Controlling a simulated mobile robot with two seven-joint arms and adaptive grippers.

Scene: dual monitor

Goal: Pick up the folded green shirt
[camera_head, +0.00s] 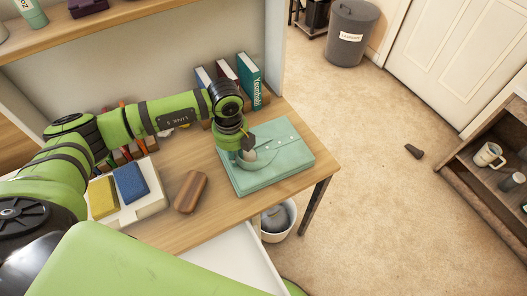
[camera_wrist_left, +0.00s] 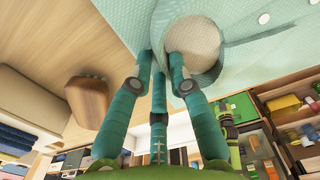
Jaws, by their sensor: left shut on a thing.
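The folded green shirt (camera_head: 272,163) lies flat at the right end of the wooden table, with small white buttons on it. It also fills the top of the left wrist view (camera_wrist_left: 110,18). My left gripper (camera_head: 247,153) points down on the shirt's left part, and its fingers are closed on the cloth. In the left wrist view its teal fingers (camera_wrist_left: 160,62) reach the shirt beside a round beige patch (camera_wrist_left: 195,45). I cannot tell whether the shirt is lifted off the table. My right gripper is not in view.
A brown wooden block (camera_head: 190,191) lies left of the shirt, near a white tray (camera_head: 148,207) with yellow and blue items. Several books (camera_head: 248,77) stand behind. A white bin (camera_head: 286,228) is under the table edge. The carpet (camera_head: 365,220) to the right is mostly clear.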

